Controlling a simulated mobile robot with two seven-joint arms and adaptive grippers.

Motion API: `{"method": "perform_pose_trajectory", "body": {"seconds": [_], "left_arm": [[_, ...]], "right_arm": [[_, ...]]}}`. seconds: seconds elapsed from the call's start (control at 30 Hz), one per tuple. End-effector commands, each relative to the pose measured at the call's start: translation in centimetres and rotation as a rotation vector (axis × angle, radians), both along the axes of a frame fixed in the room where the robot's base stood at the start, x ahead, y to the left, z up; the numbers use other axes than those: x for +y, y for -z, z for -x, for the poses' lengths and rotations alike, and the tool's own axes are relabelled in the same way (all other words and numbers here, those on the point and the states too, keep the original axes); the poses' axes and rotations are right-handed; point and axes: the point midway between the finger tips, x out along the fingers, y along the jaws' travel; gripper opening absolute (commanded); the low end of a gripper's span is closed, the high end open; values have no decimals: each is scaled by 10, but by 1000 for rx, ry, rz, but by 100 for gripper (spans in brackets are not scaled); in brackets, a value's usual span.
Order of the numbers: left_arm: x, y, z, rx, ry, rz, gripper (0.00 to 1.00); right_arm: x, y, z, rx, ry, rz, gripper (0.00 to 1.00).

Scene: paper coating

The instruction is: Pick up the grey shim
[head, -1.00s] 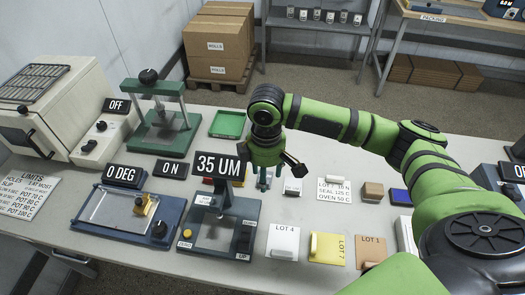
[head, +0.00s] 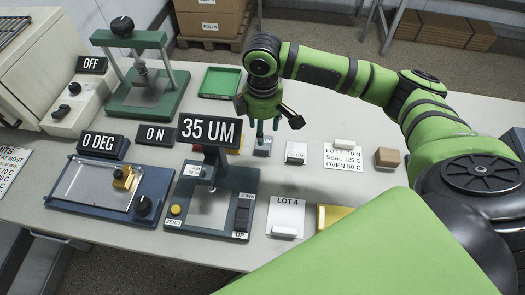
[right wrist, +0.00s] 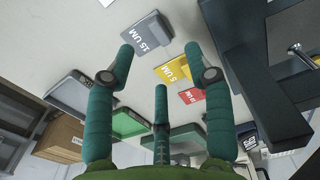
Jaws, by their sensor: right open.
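The grey shim, marked 15 UM (right wrist: 147,42), lies flat on the table in the right wrist view, just beyond the left fingertip. In the head view a blue-grey labelled piece (head: 262,146) under my right gripper seems to be the same one, partly hidden by the fingers. My right gripper (head: 265,138) points down above it, open and empty. In the right wrist view its fingers (right wrist: 165,75) are spread wide with nothing between them. My left gripper is out of view.
A yellow shim (right wrist: 175,72) and a red one (right wrist: 191,96) lie close by. The 35 UM gauge (head: 212,200) stands in front, with its post rising near the hand. A green tray (head: 220,82) lies behind; another labelled piece (head: 296,153) sits to the right.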

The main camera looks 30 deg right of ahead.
Motion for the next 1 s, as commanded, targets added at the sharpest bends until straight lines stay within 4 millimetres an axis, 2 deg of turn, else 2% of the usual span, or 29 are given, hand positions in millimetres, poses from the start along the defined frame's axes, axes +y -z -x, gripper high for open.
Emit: {"method": "perform_pose_trajectory", "body": {"seconds": [0.03,0.13,0.37,0.63,0.77,0.97,1.0], "left_arm": [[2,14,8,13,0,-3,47],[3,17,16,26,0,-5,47],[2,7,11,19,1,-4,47],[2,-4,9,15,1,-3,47],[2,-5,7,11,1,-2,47],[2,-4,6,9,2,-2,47],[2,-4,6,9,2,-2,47]], "right_arm": [[0,13,0,-1,1,1,53],[0,18,0,0,1,0,53],[0,38,0,3,2,0,53],[1,77,0,3,2,2,53],[1,85,0,0,1,1,53],[1,86,0,-1,0,1,53],[1,86,0,-1,0,1,37]]}}
